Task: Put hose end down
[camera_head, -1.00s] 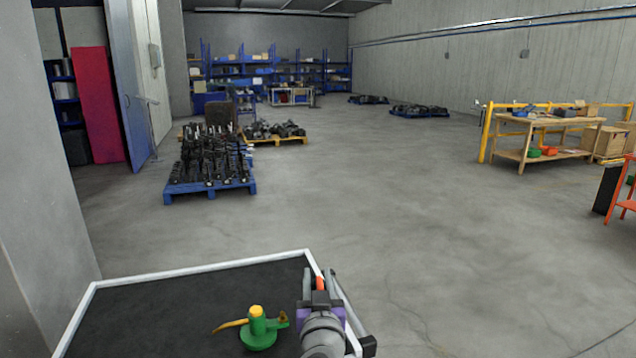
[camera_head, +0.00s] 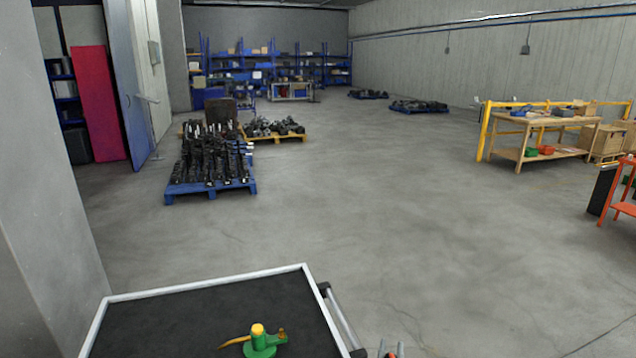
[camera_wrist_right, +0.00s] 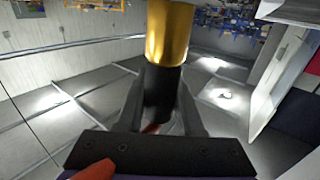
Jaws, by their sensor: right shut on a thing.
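My right gripper (camera_head: 390,353) shows only as its tips at the bottom edge of the head view, right of the black-topped tray. In the right wrist view its two fingers (camera_wrist_right: 160,105) are shut on the hose end (camera_wrist_right: 168,35), which has a black sleeve and a brass-coloured tip pointing away from the gripper. A short orange-red piece (camera_wrist_right: 95,170), perhaps the hose, shows at the lower left there. The rest of the hose is hidden. My left gripper is out of view.
A green screw jack (camera_head: 262,347) with a yellow top and lever stands on the black tray (camera_head: 190,318) with a pale rim. A grey wall (camera_head: 45,240) is close on the left. Open floor (camera_head: 400,230) lies ahead. A blue pallet (camera_head: 205,190) of black jacks stands beyond.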

